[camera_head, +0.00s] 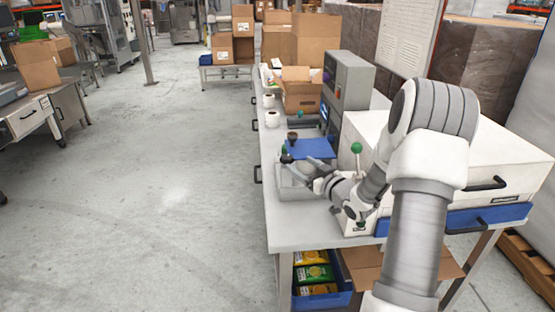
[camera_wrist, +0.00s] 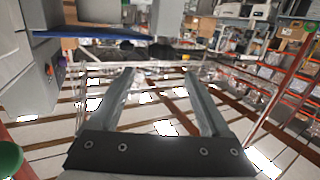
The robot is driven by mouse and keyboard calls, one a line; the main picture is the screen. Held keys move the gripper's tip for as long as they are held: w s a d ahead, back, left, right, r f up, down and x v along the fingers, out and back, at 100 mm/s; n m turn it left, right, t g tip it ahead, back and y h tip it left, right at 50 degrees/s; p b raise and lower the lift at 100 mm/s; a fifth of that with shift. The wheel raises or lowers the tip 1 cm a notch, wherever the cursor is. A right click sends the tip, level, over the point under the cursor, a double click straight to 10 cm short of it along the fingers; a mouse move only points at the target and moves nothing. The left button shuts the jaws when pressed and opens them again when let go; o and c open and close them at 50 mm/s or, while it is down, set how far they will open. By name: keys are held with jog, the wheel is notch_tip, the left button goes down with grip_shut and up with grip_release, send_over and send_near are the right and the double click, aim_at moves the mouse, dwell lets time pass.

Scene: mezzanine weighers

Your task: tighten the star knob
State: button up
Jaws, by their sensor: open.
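A small dark knob (camera_head: 292,137) stands beside a blue plate (camera_head: 312,149) on the bench in the head view. It is too small to tell whether it is star-shaped. My gripper (camera_head: 295,160) is just in front of it and low over the bench, with its fingers pointing back and left. In the wrist view the two fingers of my gripper (camera_wrist: 160,75) are spread apart, with nothing held between them. A dark shape (camera_wrist: 125,55) lies beyond the fingertips under a blue edge; I cannot tell whether it is the knob.
A green ball knob (camera_head: 356,147) stands upright right of my gripper, by a white cabinet (camera_head: 480,160). A grey control box (camera_head: 347,82), an open carton (camera_head: 302,90) and white rolls (camera_head: 272,119) stand farther back. The floor (camera_head: 180,180) left of the bench is clear.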

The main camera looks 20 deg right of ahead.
aim_at(283, 155)
jog(key=shift+t+y, duration=0.4)
jog(key=x, duration=0.3)
jog(key=f+x, duration=0.1)
jog(key=x, duration=0.7)
jog(key=shift+f, duration=0.35)
grip_shut()
